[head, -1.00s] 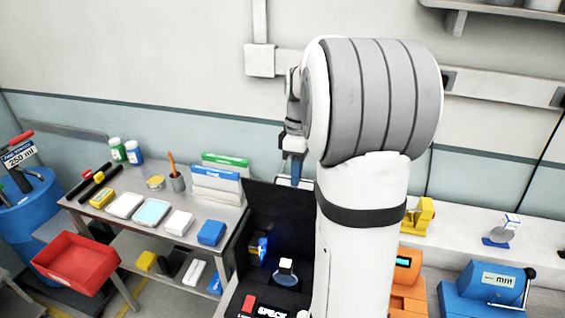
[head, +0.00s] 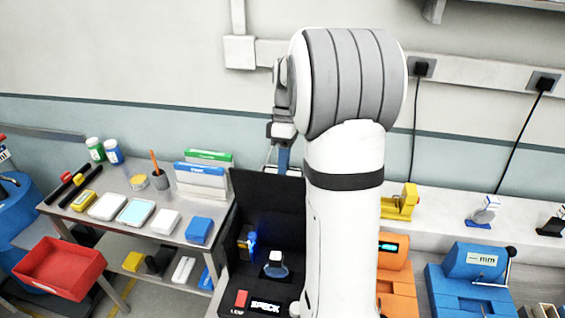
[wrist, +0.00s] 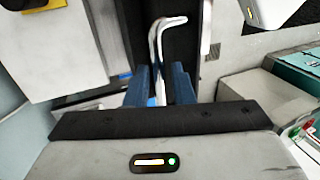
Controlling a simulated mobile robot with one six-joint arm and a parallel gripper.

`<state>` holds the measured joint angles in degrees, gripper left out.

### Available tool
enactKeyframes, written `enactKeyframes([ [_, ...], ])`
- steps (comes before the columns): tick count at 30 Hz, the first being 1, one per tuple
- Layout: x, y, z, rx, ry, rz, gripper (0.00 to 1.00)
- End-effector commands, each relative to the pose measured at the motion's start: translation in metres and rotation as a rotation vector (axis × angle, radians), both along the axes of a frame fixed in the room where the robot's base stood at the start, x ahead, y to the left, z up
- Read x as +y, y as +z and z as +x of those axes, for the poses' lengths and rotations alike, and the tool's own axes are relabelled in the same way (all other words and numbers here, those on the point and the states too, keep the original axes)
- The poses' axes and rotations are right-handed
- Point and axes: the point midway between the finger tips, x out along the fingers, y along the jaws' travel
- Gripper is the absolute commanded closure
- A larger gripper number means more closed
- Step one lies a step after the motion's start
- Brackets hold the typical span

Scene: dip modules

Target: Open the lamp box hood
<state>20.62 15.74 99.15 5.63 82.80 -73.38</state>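The black lamp box (head: 248,281), with a red switch and a "SPECK" label on its front, stands at lower centre in the head view. Its hood (head: 262,205) is a black panel standing raised at the back, leaving the inside in view. Inside are a small round blue-and-white item (head: 275,265) and a blue-lit lamp part (head: 251,243). My gripper (head: 283,160) is at the hood's top edge. In the wrist view, the blue fingers (wrist: 160,88) stand close on either side of a thin pale bent handle (wrist: 168,22), seemingly shut on it. My arm hides the box's right side.
A metal bench (head: 125,220) with bottles, small boxes and a pen cup stands to the left. A red bin (head: 60,265) is at lower left. Orange (head: 395,290) and blue (head: 472,270) machines stand close to the right.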

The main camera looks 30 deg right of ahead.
Motion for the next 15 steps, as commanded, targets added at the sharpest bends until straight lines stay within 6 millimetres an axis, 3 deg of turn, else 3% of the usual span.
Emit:
enactKeyframes([
  [4,0.0,0.001,0.0,-0.001,0.001,0.0,0.67],
  [11,0.0,0.003,0.001,-0.002,0.001,-0.001,0.67],
  [15,-0.003,0.016,0.005,-0.005,0.001,-0.002,0.67],
])
